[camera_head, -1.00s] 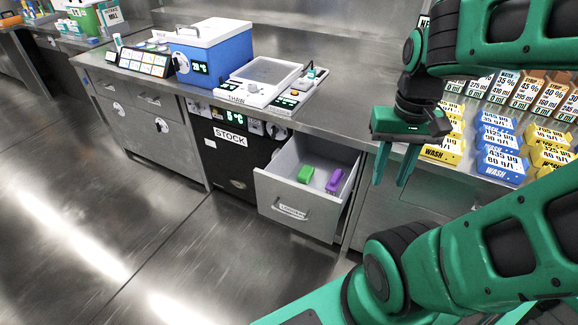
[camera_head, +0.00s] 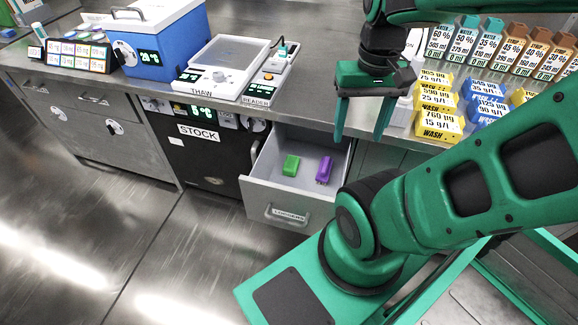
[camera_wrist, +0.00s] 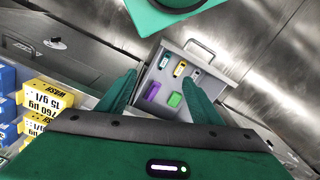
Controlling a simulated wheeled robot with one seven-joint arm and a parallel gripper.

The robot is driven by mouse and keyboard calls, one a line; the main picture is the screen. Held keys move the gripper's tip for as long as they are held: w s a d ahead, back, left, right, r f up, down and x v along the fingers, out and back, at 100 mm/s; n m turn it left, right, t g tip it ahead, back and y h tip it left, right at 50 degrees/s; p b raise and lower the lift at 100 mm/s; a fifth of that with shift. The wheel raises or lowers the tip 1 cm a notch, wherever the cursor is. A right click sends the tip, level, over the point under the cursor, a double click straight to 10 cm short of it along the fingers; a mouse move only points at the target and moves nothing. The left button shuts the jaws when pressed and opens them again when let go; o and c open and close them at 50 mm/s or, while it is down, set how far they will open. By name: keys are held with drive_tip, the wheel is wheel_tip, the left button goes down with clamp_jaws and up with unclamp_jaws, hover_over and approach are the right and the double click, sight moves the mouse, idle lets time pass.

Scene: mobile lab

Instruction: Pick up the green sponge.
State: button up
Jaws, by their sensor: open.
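The green sponge (camera_head: 291,165) lies flat in the open grey drawer (camera_head: 289,206), left of a purple block (camera_head: 324,169). My gripper (camera_head: 362,138) is open and empty, pointing down, above and to the right of the drawer in the head view. In the wrist view the green sponge (camera_wrist: 175,100) shows between the two fingers of my gripper (camera_wrist: 160,85), close to the right finger in the picture but well beyond it. The purple block (camera_wrist: 152,91) lies to its left there, apart from it.
The drawer sticks out under the steel counter (camera_head: 335,60). A thaw unit (camera_head: 222,68), a reader (camera_head: 270,75) and a blue cooler (camera_head: 165,45) stand on the counter. Yellow and blue wash boxes (camera_head: 440,122) stand right of my gripper. Wide floor is clear at the left.

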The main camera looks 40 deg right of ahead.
drive_tip(key=m+t+h, duration=0.2)
drive_tip(key=m+h, duration=0.1)
drive_tip(key=m, duration=0.1)
hover_over(291, 163)
drive_tip(key=s+a, duration=0.2)
wheel_tip(291, 163, down, 30)
drive_tip(key=shift+w+a+x, duration=0.1)
drive_tip(key=shift+a+x, duration=0.05)
drive_tip(key=shift+x, duration=2.25)
drive_tip(key=shift+w+a+x, duration=0.1)
drive_tip(key=shift+x, duration=2.3)
drive_tip(key=shift+c, duration=0.5)
drive_tip(key=c, duration=1)
